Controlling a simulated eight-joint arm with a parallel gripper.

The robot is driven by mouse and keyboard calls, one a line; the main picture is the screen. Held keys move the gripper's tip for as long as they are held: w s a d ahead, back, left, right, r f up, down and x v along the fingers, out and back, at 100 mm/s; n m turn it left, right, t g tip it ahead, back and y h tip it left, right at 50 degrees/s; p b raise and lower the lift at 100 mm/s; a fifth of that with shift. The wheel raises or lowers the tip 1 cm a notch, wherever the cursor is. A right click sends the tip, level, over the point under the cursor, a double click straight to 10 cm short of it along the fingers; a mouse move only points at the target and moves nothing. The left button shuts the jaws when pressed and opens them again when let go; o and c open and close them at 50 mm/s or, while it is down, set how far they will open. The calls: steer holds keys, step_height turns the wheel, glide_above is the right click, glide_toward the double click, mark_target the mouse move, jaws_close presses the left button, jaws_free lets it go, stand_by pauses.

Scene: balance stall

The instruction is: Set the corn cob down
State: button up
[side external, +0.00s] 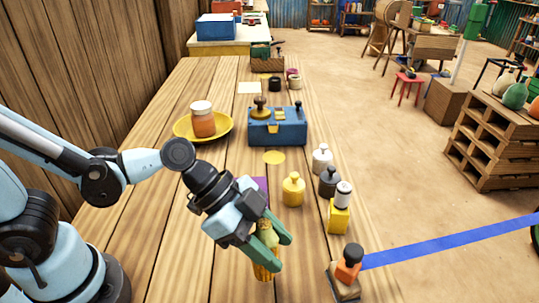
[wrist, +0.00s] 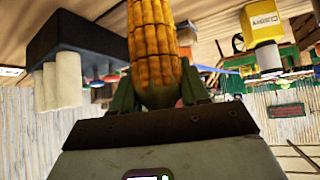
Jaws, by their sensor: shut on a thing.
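My gripper (side external: 279,253) is shut on the corn cob (side external: 263,272), over the front part of the wooden table.
A blue scale box (side external: 277,127) stands behind, with a yellow plate (side external: 222,133) bearing a jar to its left. Yellow (side external: 293,190), white (side external: 322,160) and black (side external: 329,182) weights stand right of my gripper. An orange-and-black object (side external: 348,265) sits near the right edge.

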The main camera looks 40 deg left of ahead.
steer(key=shift+f, duration=1.2)
steer(key=o, duration=1.2)
steer(key=shift+f, duration=0.1)
steer(key=shift+c, duration=0.2)
steer(key=shift+v, duration=6)
steer(key=w+a+n+t+y, duration=0.1)
steer(key=w+a+n+y, duration=0.2)
steer(key=a+n, duration=0.3)
steer(key=w+a+n+t+y, duration=0.2)
steer(key=w+a+n+y, duration=0.1)
steer(key=a+n+y, duration=0.2)
steer(key=shift+w+a+f+n+t, duration=0.3)
steer(key=shift+a+f+n, duration=0.15)
steer(key=shift+a+n, duration=0.8)
